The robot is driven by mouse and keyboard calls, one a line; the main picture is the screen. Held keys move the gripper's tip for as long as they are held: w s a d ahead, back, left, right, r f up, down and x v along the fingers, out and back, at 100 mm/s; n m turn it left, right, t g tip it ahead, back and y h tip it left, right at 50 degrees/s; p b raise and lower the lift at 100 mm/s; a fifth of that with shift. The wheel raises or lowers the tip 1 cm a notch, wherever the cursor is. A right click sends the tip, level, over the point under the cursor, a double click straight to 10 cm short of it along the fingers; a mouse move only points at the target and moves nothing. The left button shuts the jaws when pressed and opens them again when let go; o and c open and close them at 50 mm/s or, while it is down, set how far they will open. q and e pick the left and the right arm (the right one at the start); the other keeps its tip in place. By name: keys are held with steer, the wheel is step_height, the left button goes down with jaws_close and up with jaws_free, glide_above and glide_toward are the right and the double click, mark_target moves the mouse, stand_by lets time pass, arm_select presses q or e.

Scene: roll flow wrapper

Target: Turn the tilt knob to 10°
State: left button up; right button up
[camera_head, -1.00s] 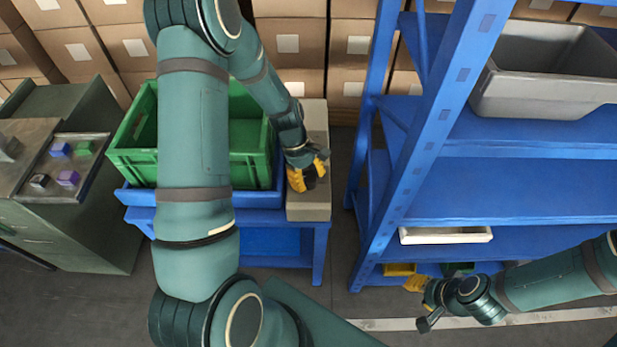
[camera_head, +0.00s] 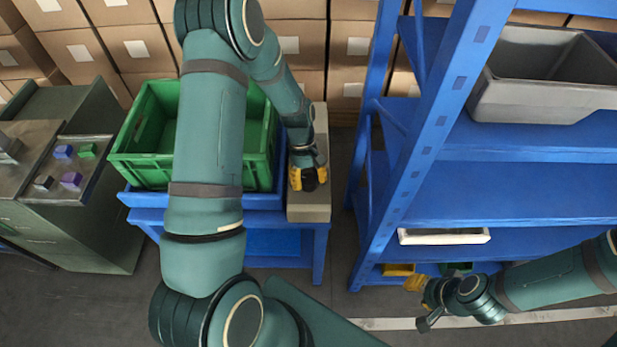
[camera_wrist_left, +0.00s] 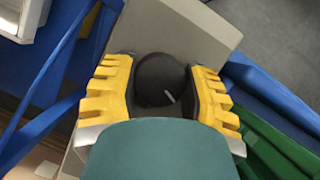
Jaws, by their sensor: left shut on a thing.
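The tilt knob (camera_wrist_left: 160,80) is a round black knob with a short white pointer line, seen in the left wrist view on a grey-beige panel box (camera_wrist_left: 195,28). My left gripper (camera_wrist_left: 162,88) has a yellow finger on each side of the knob and is shut on it. The pointer slants toward the lower right in that view; any scale marks are not visible. In the head view the left gripper (camera_head: 308,179) is over the panel box (camera_head: 309,206), and the knob is hidden under it. My right gripper (camera_head: 427,304) is at the lower right, by the blue shelf; its fingers are too small to read.
A green crate (camera_head: 140,165) stands in a blue frame left of the panel box. A blue shelf rack (camera_head: 420,150) stands to the right, with a grey bin (camera_head: 545,100) and a white tray (camera_head: 443,236). Cardboard boxes (camera_head: 350,48) line the back.

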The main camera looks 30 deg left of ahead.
arm_select(q)
steer(key=m+g+y, duration=0.1)
steer(key=m, duration=0.2)
steer(key=m+y+p, duration=0.1)
steer(key=m, duration=0.2)
steer(key=shift+s+d+m+g, duration=0.1)
steer(key=shift+m+g, duration=0.2)
steer(key=shift+g, duration=0.1)
steer(key=m+y, duration=0.2)
steer(key=m, duration=0.4)
steer(key=shift+f, duration=0.1)
steer(key=shift+m+y, duration=0.3)
steer(key=shift+m, duration=0.1)
steer(key=o, duration=1.2)
steer(key=shift+w+r, duration=0.2)
steer(key=shift+r, duration=0.15)
steer(key=v, duration=1.1)
steer(key=shift+r, duration=0.15)
